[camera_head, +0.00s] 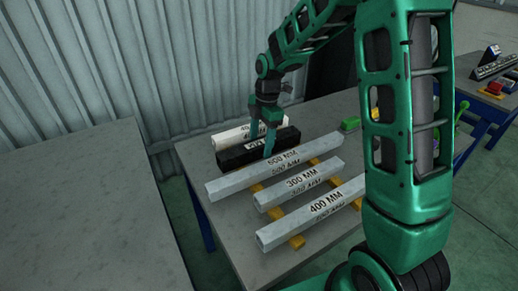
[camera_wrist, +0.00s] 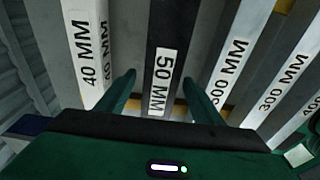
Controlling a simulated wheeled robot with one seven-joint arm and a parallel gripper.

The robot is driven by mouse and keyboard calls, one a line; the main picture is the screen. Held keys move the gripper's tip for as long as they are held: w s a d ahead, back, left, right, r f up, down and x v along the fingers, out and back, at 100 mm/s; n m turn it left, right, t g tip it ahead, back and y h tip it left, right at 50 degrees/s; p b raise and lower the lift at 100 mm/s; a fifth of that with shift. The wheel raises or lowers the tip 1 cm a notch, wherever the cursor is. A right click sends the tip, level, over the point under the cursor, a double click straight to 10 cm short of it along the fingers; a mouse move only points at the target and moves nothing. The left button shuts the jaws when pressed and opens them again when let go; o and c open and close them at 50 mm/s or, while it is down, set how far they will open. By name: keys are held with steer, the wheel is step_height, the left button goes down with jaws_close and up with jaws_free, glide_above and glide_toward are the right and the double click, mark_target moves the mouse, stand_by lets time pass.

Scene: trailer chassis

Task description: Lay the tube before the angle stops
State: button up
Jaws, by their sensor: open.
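Several square tubes lie side by side on a grey table. A white tube labelled 40 MM (camera_head: 222,139) is at the back, then a black tube labelled 50 MM (camera_head: 232,157). In front are grey tubes labelled 500 MM (camera_head: 235,182), 300 MM (camera_head: 274,199) and 400 MM (camera_head: 283,232). My gripper (camera_head: 263,135) is open over the black tube. In the wrist view my gripper (camera_wrist: 160,95) has one finger on each side of the black tube (camera_wrist: 170,25); contact cannot be told. I cannot make out the angle stops.
Yellow supports (camera_head: 296,242) lie under the grey tubes. A green block (camera_head: 350,124) is at the table's far side, partly near my arm. A bare grey table (camera_head: 80,210) stands at left. Another table at right carries a long dark piece (camera_head: 495,67) and a red object (camera_head: 494,87).

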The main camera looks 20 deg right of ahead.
steer(key=shift+f, duration=0.1)
steer(key=c, duration=1.5)
jaws_close()
